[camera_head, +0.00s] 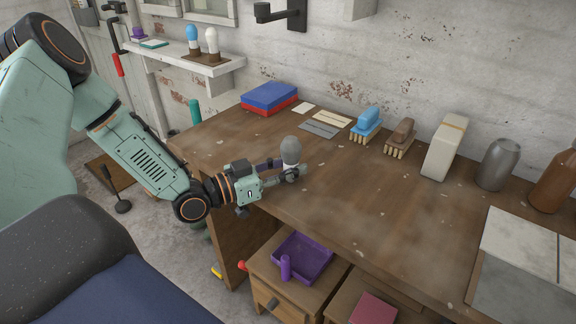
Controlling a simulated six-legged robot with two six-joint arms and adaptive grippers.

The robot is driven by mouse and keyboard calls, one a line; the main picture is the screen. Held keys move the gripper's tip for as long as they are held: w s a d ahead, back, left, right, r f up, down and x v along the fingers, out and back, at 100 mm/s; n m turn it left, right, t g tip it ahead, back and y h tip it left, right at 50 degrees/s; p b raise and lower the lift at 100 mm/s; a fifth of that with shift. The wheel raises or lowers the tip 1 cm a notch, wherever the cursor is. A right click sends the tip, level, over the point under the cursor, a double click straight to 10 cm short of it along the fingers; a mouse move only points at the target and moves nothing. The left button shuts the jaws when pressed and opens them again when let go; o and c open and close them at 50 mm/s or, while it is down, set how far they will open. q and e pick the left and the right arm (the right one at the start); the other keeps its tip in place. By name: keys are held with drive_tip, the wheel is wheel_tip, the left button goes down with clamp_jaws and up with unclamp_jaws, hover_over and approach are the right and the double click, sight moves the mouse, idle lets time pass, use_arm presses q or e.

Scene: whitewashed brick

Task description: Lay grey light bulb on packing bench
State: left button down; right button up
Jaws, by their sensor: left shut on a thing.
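The grey light bulb (290,151) is upright at the left part of the packing bench (345,199), its rounded grey end up and its pale base down. My left gripper (289,172) is shut on the bulb's lower part, low over the bench top. I cannot tell whether the base touches the wood, since the fingers hide part of it. My right gripper is not in view.
Blue and red boxes (270,95), cards, brushes (367,122), a cream block (444,148), a grey vase (498,164) and a brown bottle (556,180) line the bench's back. A shelf (180,62) holds blue and white bulbs. The bench middle is clear.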

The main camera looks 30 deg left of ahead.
use_arm(q)
drive_tip(key=c, duration=1.4)
unclamp_jaws()
drive_tip(key=shift+d, duration=0.15)
drive_tip(key=shift+c, duration=0.2)
drive_tip(key=o, duration=0.4)
drive_tip(key=shift+a+f, duration=0.2)
drive_tip(key=shift+a, duration=0.4)
drive_tip(key=shift+d+r, duration=0.15)
drive_tip(key=shift+d, duration=0.25)
drive_tip(key=shift+r, duration=0.1)
drive_tip(key=shift+a+r+p, duration=0.15)
drive_tip(key=shift+r+p, duration=0.05)
drive_tip(key=shift+p, duration=0.25)
drive_tip(key=p+v, duration=0.7)
drive_tip(key=v, duration=0.5)
drive_tip(key=shift+f+p, duration=0.1)
drive_tip(key=shift+p, duration=0.2)
drive_tip(key=shift+a, duration=0.1)
